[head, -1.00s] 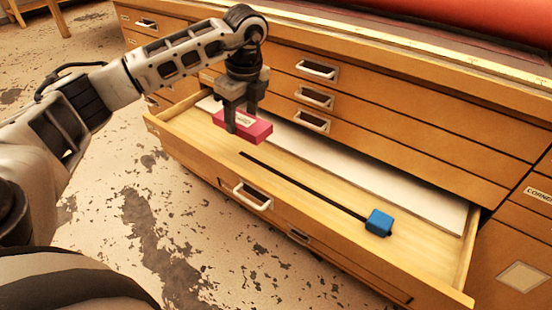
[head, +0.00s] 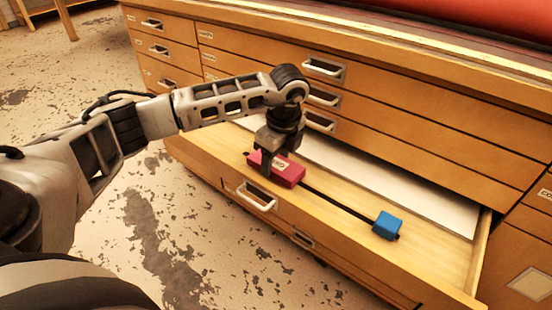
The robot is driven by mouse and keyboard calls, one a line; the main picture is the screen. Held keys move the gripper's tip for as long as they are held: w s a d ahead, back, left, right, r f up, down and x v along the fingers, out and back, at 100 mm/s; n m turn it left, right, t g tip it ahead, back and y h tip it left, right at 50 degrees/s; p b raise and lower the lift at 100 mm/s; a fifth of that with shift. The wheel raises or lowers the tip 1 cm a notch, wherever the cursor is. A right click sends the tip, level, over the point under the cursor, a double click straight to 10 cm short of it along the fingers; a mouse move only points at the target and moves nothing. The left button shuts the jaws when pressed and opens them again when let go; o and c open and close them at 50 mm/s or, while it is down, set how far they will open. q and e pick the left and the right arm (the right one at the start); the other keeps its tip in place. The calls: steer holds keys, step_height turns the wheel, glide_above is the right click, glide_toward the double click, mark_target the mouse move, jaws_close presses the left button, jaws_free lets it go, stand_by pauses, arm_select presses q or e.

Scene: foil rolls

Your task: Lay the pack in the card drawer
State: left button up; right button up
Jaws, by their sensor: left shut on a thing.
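I cannot tell whether the pack touches the drawer floor. The gripper fingers hide part of the pack. My right gripper is out of view.
A thin black strip (head: 340,204) with a blue block (head: 387,225) at its right end lies in the drawer. White sheets (head: 420,191) lie along the drawer's back. Shut drawers with metal handles (head: 323,96) rise behind. Bare drawer floor shows right of the blue block.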

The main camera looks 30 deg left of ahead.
mark_target(280, 165)
arm_select(q)
steer(key=shift+f, duration=0.15)
steer(key=o, duration=1.1)
steer(key=shift+c, duration=0.2)
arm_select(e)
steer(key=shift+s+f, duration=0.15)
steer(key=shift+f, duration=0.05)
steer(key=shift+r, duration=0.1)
arm_select(q)
steer(key=shift+r, duration=0.45)
steer(key=r, duration=0.2)
steer(key=r+p, duration=0.1)
steer(key=r, duration=0.1)
steer(key=d+r, duration=0.1)
steer(key=r, duration=0.1)
steer(key=shift+d+r+p, duration=0.1)
steer(key=shift+r+p, duration=0.25)
steer(key=shift+r, duration=0.05)
steer(key=shift+d+r+p, duration=0.15)
steer(key=shift+r+p, duration=0.05)
steer(key=shift+r, duration=0.95)
steer(key=shift+d+r+p, duration=0.15)
steer(key=shift+r, duration=1)
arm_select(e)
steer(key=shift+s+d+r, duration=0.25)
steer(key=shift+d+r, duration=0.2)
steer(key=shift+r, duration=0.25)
